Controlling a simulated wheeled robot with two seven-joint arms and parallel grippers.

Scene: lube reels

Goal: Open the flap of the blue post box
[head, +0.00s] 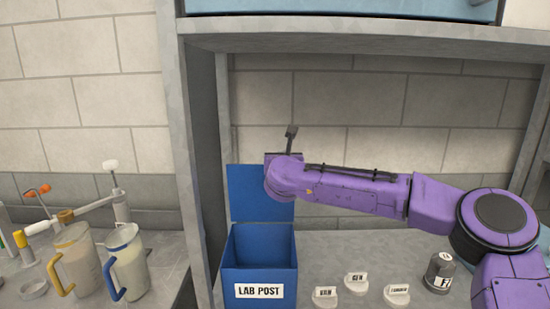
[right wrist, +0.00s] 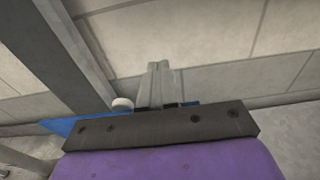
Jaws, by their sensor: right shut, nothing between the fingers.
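The blue post box (head: 258,285), labelled LAB POST, stands on the counter under the grey shelf. Its flap (head: 245,192) stands upright at the back, and the dark opening of the box shows. My right arm comes in from the right in front of the flap and hides part of it. My right gripper (head: 291,131) points upward above the flap's top edge, shut and empty. In the right wrist view its shut fingers (right wrist: 158,85) show against the wall, with part of the blue flap (right wrist: 62,125) behind the wrist. My left gripper is not in view.
A grey shelf post (head: 195,150) stands left of the box. Two jugs (head: 128,262) and lab fittings are on the left counter.

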